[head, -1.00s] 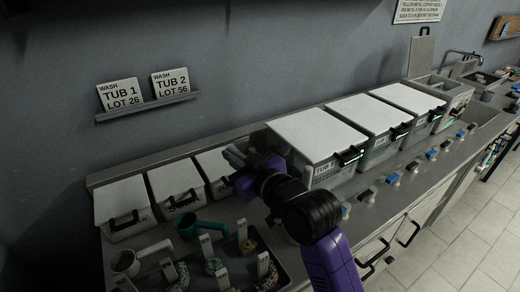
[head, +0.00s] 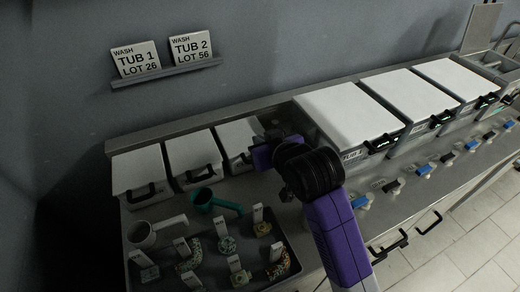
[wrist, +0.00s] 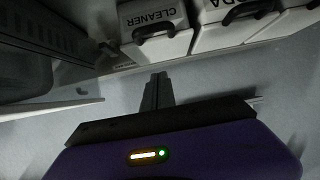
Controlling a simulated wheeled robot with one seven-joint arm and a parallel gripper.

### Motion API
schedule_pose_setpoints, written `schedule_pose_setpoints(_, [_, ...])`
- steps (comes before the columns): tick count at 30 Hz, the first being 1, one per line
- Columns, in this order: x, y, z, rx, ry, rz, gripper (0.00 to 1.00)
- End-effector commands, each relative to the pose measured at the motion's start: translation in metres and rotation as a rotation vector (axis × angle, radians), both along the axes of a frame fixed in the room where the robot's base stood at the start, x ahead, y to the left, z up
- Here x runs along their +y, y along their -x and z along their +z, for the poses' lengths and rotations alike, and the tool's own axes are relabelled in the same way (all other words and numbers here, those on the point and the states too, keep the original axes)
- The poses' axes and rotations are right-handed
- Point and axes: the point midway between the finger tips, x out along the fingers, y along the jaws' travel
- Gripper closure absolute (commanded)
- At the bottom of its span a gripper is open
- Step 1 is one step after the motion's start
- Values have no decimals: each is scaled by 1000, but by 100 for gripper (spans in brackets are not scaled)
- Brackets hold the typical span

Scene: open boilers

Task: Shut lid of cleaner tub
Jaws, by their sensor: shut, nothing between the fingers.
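The cleaner tub (wrist: 155,28) shows in the wrist view at top centre, its label upside down and a black handle on its front. In the head view the cleaner tub (head: 236,150) is the rightmost of three small tubs. Its white lid (head: 238,132) lies flat on it, with no clear gap; part of its right side is hidden by my gripper. In the head view my gripper (head: 272,140) is at the tub's right side.
Two similar lidded tubs (head: 188,160) stand left of it. A large lidded tub (head: 350,115) stands close on the right. In front are a teal scoop (head: 205,200), a white scoop (head: 143,234) and a tray (head: 262,215) of labelled pieces.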

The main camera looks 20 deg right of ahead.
Motion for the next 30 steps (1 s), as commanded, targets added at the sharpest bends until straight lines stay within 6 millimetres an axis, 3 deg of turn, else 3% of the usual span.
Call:
schedule_pose_setpoints(3, [0,-20,-10,2,2,1,100])
schedule_pose_setpoints(12, [-1,-8,-45,2,1,-1,100])
schedule_pose_setpoints(26, [0,-6,-51,-2,1,1,100])
schedule_pose_setpoints(30, [0,-5,-63,-25,-1,0,100])
